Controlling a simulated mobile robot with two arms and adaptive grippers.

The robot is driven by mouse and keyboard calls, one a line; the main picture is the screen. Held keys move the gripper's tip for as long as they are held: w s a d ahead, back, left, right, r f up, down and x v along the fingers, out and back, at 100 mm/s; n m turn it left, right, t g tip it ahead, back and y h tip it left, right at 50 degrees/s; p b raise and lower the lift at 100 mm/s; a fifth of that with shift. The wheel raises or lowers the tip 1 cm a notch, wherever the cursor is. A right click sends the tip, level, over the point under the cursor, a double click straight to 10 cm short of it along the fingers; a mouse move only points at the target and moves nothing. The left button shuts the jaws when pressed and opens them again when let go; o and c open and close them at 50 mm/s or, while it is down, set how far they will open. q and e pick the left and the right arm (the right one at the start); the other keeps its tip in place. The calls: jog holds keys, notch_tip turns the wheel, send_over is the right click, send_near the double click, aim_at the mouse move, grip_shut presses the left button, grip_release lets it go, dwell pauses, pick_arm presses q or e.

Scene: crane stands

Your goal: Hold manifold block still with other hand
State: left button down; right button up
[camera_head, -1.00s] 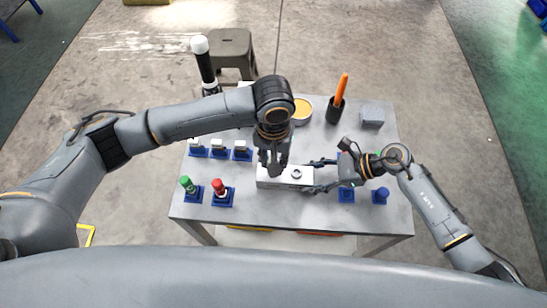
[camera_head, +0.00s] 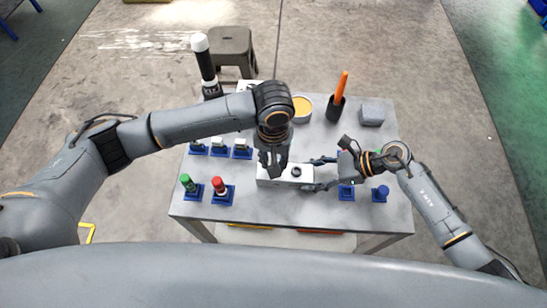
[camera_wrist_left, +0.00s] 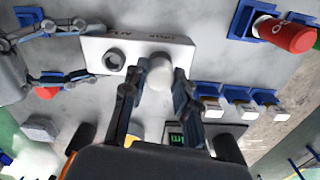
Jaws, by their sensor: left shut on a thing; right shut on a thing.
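The manifold block (camera_head: 287,182) is a white-grey box with a dark round port on top, lying at the middle of the table. It also shows in the left wrist view (camera_wrist_left: 105,45). My right gripper (camera_head: 318,174) has one finger along each long side of the block's right end and is shut on it. My left gripper (camera_head: 271,168) points down over the block's left part. In the left wrist view its fingers (camera_wrist_left: 158,92) are shut on a pale round-topped piece (camera_wrist_left: 160,72) at the block. The piece's lower end is hidden.
Red-topped (camera_head: 220,187) and green-topped (camera_head: 187,184) pieces stand in blue holders at the front left of the grey table (camera_head: 270,210). Several white-topped pieces stand behind. An orange-handled tool (camera_head: 341,88) in a black cup and a grey block (camera_head: 372,115) stand back right.

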pick_arm(q)
jog(key=m, duration=0.4)
jog(key=shift+m, duration=0.6)
jog(key=m, duration=0.2)
jog(key=shift+m, duration=1.6)
